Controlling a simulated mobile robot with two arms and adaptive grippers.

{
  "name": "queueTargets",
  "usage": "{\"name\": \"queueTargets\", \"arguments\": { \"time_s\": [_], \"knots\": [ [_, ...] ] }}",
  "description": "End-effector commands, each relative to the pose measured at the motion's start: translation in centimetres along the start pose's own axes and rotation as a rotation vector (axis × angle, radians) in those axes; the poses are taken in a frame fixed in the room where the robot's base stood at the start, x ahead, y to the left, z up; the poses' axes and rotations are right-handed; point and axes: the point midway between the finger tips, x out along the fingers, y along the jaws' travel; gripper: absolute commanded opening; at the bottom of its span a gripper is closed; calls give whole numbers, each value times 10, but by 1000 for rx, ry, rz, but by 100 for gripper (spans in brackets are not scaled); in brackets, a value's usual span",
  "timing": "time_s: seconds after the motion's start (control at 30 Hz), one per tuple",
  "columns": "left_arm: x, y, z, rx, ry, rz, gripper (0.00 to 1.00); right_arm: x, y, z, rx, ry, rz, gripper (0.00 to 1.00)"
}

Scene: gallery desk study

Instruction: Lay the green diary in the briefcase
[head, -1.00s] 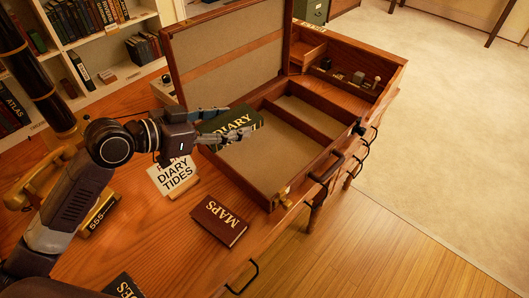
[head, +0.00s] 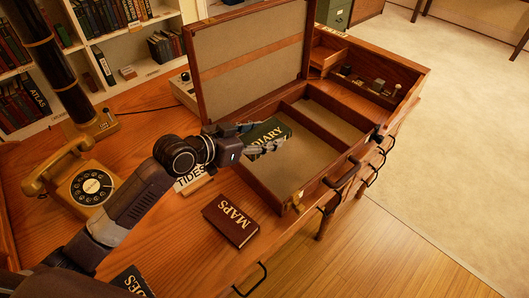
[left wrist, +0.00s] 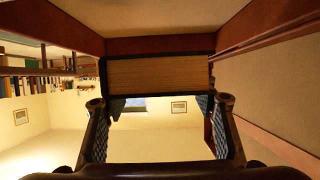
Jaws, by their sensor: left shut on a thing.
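The green diary (head: 270,131), with gold lettering, is at the left part of the open briefcase's large compartment. My left gripper (head: 264,144) comes in from the left over the briefcase's side wall and is shut on the diary, hiding part of it. In the left wrist view the diary's pale page edge (left wrist: 158,77) spans between the two fingers. The brown briefcase (head: 318,174) lies on the desk with its beige-lined lid standing up. I cannot tell whether the diary touches the briefcase floor. My right gripper is not in view.
A dark red MAPS book (head: 231,219) lies in front of the briefcase. A yellow telephone (head: 88,185) is at the left. The briefcase's main compartment floor (head: 302,158) is bare to the diary's right.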

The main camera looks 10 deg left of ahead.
Motion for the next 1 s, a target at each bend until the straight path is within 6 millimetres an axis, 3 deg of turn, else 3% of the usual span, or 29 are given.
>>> {"name": "queueTargets", "arguments": {
  "time_s": [0.5,1.0],
  "knots": [
    [25,0,60,-1,3,0,26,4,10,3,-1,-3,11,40],
    [29,0,70,1,3,-1,26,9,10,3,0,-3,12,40]
  ]
}}
